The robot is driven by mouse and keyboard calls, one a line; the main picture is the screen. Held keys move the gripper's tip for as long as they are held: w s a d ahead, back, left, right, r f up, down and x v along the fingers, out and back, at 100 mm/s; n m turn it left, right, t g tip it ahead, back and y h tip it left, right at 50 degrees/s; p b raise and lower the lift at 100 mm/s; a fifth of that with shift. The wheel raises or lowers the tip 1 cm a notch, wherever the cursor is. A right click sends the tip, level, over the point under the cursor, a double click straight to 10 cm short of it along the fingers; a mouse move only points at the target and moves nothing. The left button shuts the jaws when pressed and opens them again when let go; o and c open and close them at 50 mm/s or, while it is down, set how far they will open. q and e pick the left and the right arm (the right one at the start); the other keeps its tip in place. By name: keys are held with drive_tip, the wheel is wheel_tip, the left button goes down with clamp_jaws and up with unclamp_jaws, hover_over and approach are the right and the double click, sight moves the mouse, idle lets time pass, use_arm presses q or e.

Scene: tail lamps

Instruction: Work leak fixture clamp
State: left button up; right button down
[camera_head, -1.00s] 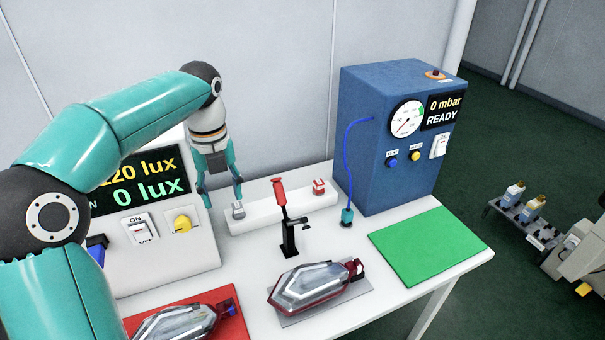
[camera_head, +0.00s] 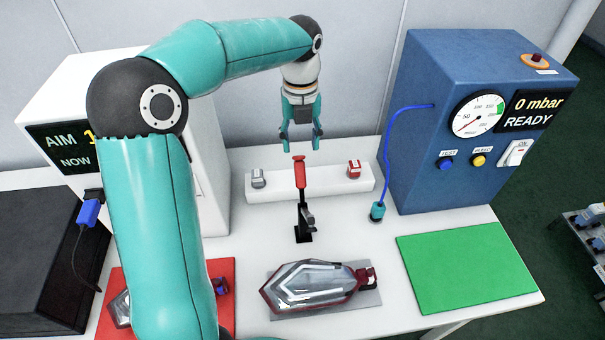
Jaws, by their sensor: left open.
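The clamp (camera_head: 302,205) stands on the white table behind a tail lamp, its red handle (camera_head: 299,172) pointing upright. The tail lamp (camera_head: 308,287), clear with a dark red rim, lies on a grey plate (camera_head: 372,298) in front of the clamp. My left gripper (camera_head: 301,143) is open and empty, fingers pointing down, just above and behind the top of the red handle, apparently not touching it. My right gripper is not in view. The blue leak tester (camera_head: 425,120) at the back right reads 0 mbar and READY.
A white block (camera_head: 318,190) behind the clamp carries a grey piece (camera_head: 258,179) and a red-and-white piece (camera_head: 354,169). A blue hose ends in a connector (camera_head: 377,211). A green mat (camera_head: 463,265) is bare. My arm partly hides a second lamp on the red mat (camera_head: 222,320).

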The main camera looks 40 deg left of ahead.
sight(300, 176)
use_arm(q)
wheel_tip(300, 176, down, 12)
drive_tip(key=shift+s+r+p, duration=0.15)
drive_tip(key=shift+r+p, duration=0.1)
drive_tip(key=shift+p, duration=0.05)
drive_tip(key=shift+c, duration=0.2)
